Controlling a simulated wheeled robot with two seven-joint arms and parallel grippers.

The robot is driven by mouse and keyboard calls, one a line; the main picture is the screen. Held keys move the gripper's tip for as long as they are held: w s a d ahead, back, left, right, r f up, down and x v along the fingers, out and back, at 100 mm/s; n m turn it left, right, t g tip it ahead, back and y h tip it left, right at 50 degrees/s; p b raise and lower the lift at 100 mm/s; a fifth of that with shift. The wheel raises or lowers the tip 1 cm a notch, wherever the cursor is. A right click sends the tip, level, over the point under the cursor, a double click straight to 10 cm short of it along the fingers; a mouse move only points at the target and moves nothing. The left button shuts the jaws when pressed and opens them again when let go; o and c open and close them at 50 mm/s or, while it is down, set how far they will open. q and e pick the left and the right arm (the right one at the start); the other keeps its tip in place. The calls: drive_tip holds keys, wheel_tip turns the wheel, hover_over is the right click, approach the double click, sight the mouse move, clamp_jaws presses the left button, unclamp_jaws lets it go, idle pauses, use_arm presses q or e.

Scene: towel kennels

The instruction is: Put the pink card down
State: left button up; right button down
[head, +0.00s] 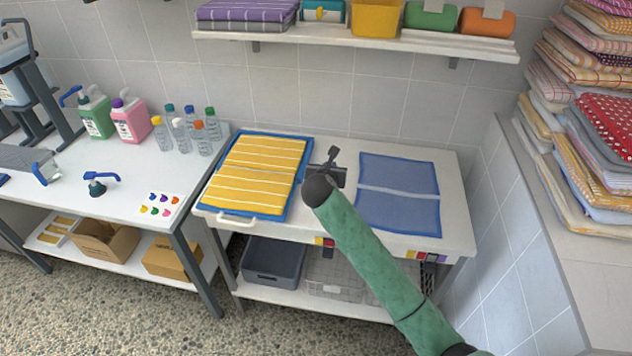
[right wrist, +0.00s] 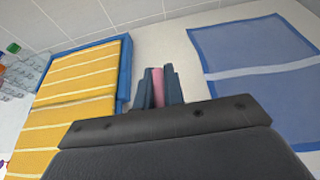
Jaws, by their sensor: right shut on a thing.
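My right gripper (head: 332,165) is over the white table, between the yellow towel and the blue mat. It is shut on the pink card (right wrist: 158,87), of which the right wrist view shows a narrow pink strip between the dark fingers (right wrist: 159,85). I cannot make the card out in the head view, where the hand is in the way. I cannot tell whether the card touches the table. My left gripper is in neither view.
A yellow striped towel (head: 258,165) lies on a blue tray (head: 303,175) at left. A blue mat (head: 398,213) with a pale stripe lies at right. The white table (head: 450,190) has a bare strip between them. A shelf (head: 350,40) hangs above; towel stacks (head: 590,130) stand far right.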

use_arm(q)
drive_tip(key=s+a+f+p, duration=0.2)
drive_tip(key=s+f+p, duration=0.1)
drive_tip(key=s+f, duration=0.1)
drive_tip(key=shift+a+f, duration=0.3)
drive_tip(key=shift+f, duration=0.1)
use_arm(e)
drive_tip(key=shift+w+a+f, duration=0.1)
drive_tip(key=shift+a+f, duration=0.75)
drive_tip(key=shift+f, duration=0.3)
drive_tip(key=shift+s+a+f, duration=0.1)
drive_tip(key=shift+a+f, duration=0.7)
drive_tip(key=shift+f, duration=0.35)
drive_tip(key=shift+w+a+f, duration=0.1)
drive_tip(key=shift+a+f, duration=0.75)
drive_tip(key=shift+f, duration=0.3)
drive_tip(key=shift+f, duration=0.1)
drive_tip(key=c, duration=1.6)
unclamp_jaws()
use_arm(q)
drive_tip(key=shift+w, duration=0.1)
use_arm(e)
drive_tip(key=shift+o, duration=0.5)
